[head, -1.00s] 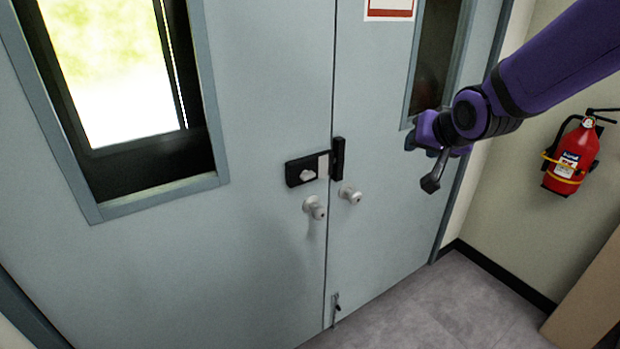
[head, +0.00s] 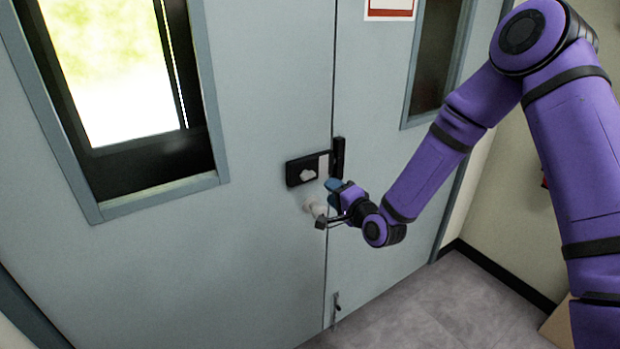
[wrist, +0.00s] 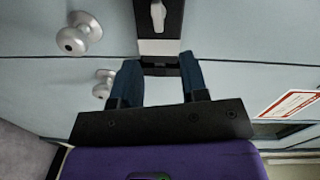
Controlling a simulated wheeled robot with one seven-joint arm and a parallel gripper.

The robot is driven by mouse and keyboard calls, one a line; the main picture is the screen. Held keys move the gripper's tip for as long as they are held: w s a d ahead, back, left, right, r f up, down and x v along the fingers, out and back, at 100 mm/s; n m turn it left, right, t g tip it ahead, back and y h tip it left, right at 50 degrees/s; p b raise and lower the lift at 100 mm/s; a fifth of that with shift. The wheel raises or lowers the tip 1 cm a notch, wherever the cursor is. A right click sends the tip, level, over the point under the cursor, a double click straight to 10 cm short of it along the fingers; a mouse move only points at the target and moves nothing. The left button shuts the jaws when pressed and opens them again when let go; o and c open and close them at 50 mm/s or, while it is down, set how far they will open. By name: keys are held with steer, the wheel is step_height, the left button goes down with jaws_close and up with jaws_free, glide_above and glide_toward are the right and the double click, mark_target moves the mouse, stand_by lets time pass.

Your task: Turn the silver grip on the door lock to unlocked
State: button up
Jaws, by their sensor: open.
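The door lock (head: 296,178) is a black box on the left door leaf, beside the seam between the doors. Its silver grip (head: 307,175) sits on its face in the head view. The grip (wrist: 158,14) also shows at the top of the wrist view, on the black lock body (wrist: 144,20). My gripper (head: 333,184) is in front of the doors, just right of and below the lock. In the wrist view my gripper (wrist: 160,78) has its two blue fingers apart with nothing between them. The grip lies beyond the fingertips, and I see no contact.
A black catch (head: 338,155) stands on the right door leaf beside the lock. Round knobs (wrist: 78,35) sit below the lock, and my gripper partly hides them in the head view. A windowed left door (head: 250,260) and grey floor (head: 420,310) surround the area.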

mark_target(310, 177)
steer(key=shift+m+t, duration=0.4)
steer(key=shift+m, duration=0.1)
steer(key=x, duration=0.7)
steer(key=f+x, duration=0.1)
steer(key=x, duration=0.3)
steer(key=shift+s+a, duration=0.2)
jaws_close()
